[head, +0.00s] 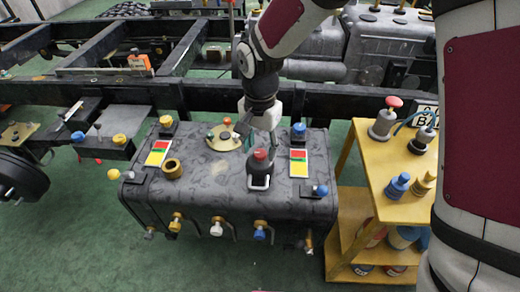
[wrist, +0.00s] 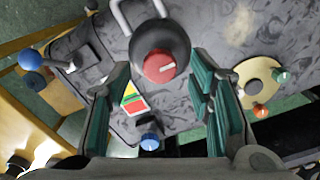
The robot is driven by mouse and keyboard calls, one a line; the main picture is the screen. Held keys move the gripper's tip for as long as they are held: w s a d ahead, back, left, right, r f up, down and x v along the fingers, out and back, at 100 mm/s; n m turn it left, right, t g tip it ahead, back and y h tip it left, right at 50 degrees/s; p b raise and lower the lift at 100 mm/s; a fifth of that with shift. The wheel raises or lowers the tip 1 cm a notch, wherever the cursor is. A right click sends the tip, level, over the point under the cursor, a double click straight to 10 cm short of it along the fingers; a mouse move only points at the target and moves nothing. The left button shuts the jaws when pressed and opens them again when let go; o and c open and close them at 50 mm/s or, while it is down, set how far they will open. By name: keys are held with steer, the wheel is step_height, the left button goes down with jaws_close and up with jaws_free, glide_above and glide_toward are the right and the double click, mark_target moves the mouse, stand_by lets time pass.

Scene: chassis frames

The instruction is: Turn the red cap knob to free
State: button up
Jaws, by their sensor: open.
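The red cap knob (head: 260,155) sits upright on a dark round body on top of the grey tank (head: 220,185). In the wrist view the knob (wrist: 160,66) shows a white pointer line across its top, and a pale metal loop stands beside its dark body. My gripper (head: 259,132) is open and points down, just behind the knob in the head view. In the wrist view the green-padded fingers (wrist: 161,80) stand wide apart on either side, with the knob near their tips and nothing between the pads. I see no contact with the knob.
Red, yellow and green labels (head: 299,163) lie on the tank, with a round brass plate (head: 224,138), a brass ring (head: 173,169) and blue and yellow knobs around. Several valves line its front. A yellow cart (head: 345,205) with knobs stands at the right.

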steer(key=shift+f, duration=0.5)
jaws_close()
